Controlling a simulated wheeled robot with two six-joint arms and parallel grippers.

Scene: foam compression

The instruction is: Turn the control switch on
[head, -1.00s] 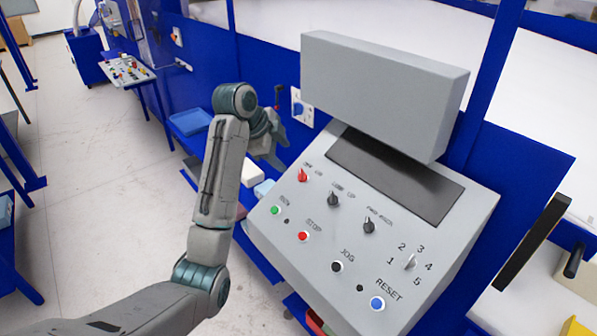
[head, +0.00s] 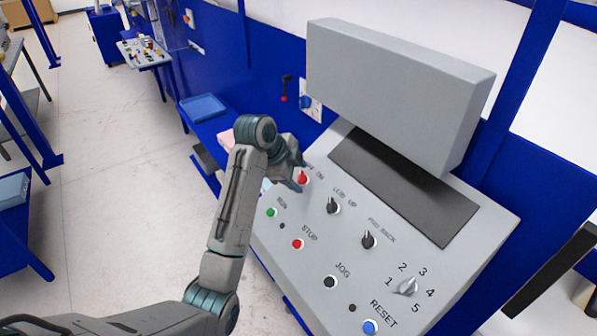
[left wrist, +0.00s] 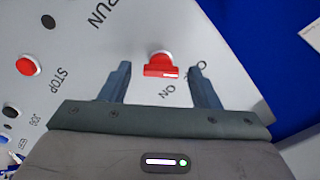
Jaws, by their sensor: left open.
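The control switch is a red rotary knob (head: 302,178) at the upper left of the sloped grey control panel (head: 300,275), under OFF/ON lettering. In the left wrist view the red knob (left wrist: 160,66) sits between and just beyond the two fingertips, with "ON" printed beside it. My left gripper (head: 298,170) is at the panel's upper left corner, close to the knob. In the left wrist view my left gripper (left wrist: 160,75) is open, with a finger on each side of the knob and a gap to both. The OFF lettering is partly hidden by the gripper in the head view. My right gripper is not in view.
Near the knob are black selectors (head: 333,206), a green RUN button (head: 271,212) and a red STOP button (head: 297,244). A blue RESET button (head: 370,327) is lower right. A large grey box (head: 395,90) rises behind the panel. Open floor (head: 110,190) lies to the left.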

